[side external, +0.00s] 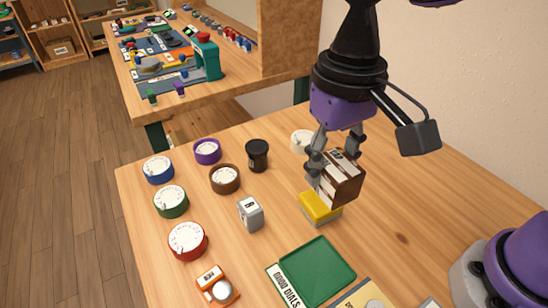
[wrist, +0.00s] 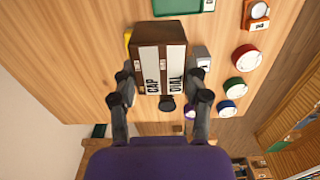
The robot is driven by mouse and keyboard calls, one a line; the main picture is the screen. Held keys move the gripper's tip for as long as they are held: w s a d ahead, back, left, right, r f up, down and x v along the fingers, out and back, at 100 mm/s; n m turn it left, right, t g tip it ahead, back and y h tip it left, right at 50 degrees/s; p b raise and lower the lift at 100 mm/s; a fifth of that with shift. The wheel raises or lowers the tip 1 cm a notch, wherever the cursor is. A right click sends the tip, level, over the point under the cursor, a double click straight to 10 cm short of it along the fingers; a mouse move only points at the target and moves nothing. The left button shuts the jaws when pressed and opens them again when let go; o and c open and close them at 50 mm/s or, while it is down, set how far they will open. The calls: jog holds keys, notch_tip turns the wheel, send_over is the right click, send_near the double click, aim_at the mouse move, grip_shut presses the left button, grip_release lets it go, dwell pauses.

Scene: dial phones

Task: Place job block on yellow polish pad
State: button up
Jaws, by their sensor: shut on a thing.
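The job block is a brown box with white label strips (side external: 341,180); in the wrist view (wrist: 160,52) the strips read "CAP" and "DIAL". My gripper (side external: 328,172) is shut on it, with one finger on each side. The yellow polish pad (side external: 318,209) is directly below the block in the side view, partly hidden by it. The block looks slightly tilted, and I cannot tell whether it touches the pad. Only a sliver of the pad (wrist: 127,40) shows beside the block in the wrist view.
A green tray labelled "GOOD DIALS" (side external: 316,272) lies in front of the pad. A grey block (side external: 250,213), a black cylinder (side external: 257,155) and several coloured dials stand to the left. A white dial (side external: 302,141) is behind my gripper.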

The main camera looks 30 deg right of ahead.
aim_at(339, 182)
jog(key=shift+n, duration=0.3)
jog(key=s, duration=0.1)
jog(key=s+a, duration=0.2)
jog(key=shift+s+r, duration=0.2)
jog(key=shift+r, duration=0.1)
jog(key=shift+f, duration=0.2)
jog(key=w+d+f, duration=0.2)
jog(key=w, duration=0.1)
jog(key=w+d+f, duration=0.2)
jog(key=w, duration=0.1)
jog(key=w+d+f, duration=0.2)
jog(key=w, duration=0.1)
jog(key=shift+d+f, duration=0.1)
jog(key=shift+f, duration=2.15)
jog(key=shift+f, duration=0.15)
jog(key=o, duration=1.2)
jog(key=shift+c, duration=0.2)
